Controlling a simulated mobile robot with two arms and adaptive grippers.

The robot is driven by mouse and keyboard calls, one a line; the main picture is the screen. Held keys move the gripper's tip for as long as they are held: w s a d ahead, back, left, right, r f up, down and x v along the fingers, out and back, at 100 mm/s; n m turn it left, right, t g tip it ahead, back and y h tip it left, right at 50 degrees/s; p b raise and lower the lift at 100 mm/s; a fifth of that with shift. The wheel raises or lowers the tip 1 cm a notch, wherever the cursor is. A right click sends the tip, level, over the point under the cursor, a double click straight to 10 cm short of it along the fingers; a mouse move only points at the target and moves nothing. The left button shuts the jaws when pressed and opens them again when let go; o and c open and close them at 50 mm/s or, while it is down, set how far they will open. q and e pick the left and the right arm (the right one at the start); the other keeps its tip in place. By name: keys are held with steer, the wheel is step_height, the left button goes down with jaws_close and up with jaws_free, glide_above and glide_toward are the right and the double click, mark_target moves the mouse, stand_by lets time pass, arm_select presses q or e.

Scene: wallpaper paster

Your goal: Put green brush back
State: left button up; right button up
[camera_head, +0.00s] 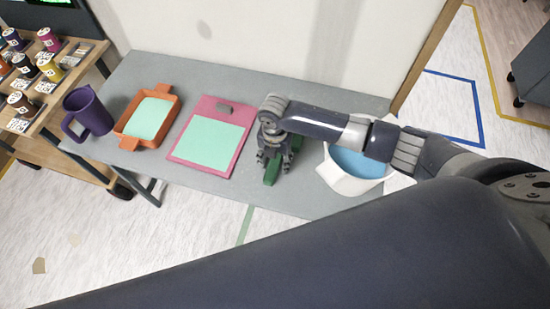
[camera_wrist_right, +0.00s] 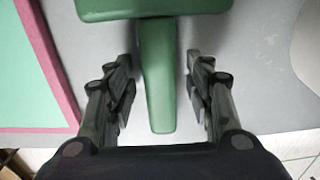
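A green brush (camera_head: 271,172) lies on the grey table, partly hidden under my right gripper (camera_head: 271,158) in the head view. In the right wrist view the brush handle (camera_wrist_right: 158,80) points toward the gripper, with the wide green head (camera_wrist_right: 150,8) at the top edge. My right gripper (camera_wrist_right: 160,88) is open, with one finger on each side of the handle. Gaps show between the fingers and the handle, so they look apart. My left gripper is not seen; a large dark arm part of mine fills the bottom of the head view.
On the grey table (camera_head: 222,73) stand a purple pitcher (camera_head: 92,112), an orange tray (camera_head: 122,128) with mint content, a pink board (camera_head: 177,148) with a mint sheet, and a white bucket (camera_head: 345,183) holding blue liquid. A wooden shelf (camera_head: 60,95) with spools is at left.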

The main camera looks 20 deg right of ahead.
steer(key=shift+f+b, duration=0.25)
steer(key=shift+b, duration=0.4)
steer(key=r, duration=0.3)
steer(key=r+b, duration=0.1)
steer(key=r, duration=0.6)
steer(key=shift+w+d+b, duration=0.1)
steer(key=shift+w+b, duration=0.2)
steer(key=shift+r, duration=0.5)
steer(key=shift+s, duration=0.1)
